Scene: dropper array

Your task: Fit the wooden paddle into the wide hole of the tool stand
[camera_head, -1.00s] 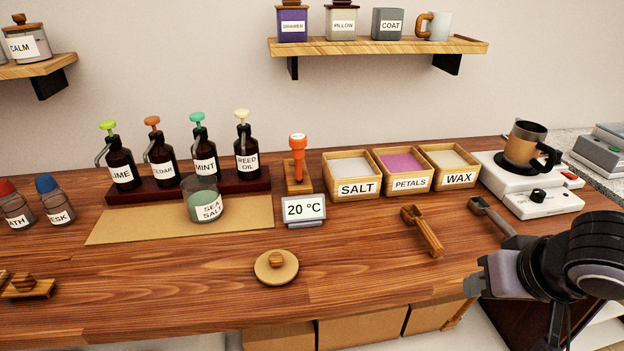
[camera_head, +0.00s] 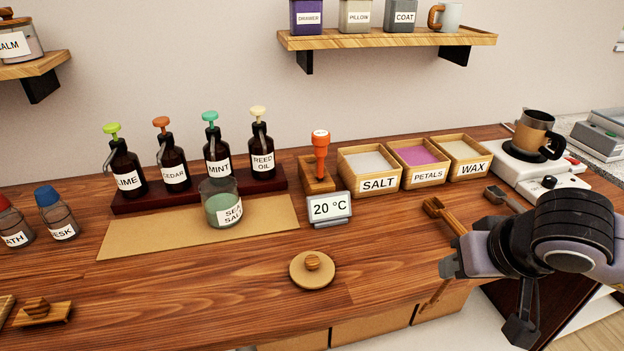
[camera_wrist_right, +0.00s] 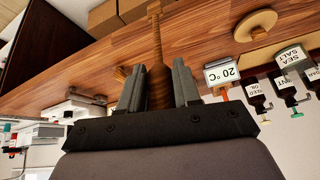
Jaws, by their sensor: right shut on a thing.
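The wooden paddle (camera_wrist_right: 156,55) is in my right gripper (camera_wrist_right: 158,88), between its two grey fingers in the right wrist view. Its slim handle points away from the gripper, and its broader part lies between the fingers. In the head view the paddle's thin end (camera_head: 436,294) shows below my right gripper (camera_head: 449,267), at the counter's front edge; the gripper hides the rest. I cannot make out a tool stand with a wide hole in these views. My left gripper is not in view.
A wooden scoop (camera_head: 437,209) lies on the counter just beyond my right gripper, with a metal scoop (camera_head: 494,195) to its right. A round lid (camera_head: 312,275) lies left of the gripper. Open bins, a hotplate (camera_head: 520,170) and pump bottles stand behind.

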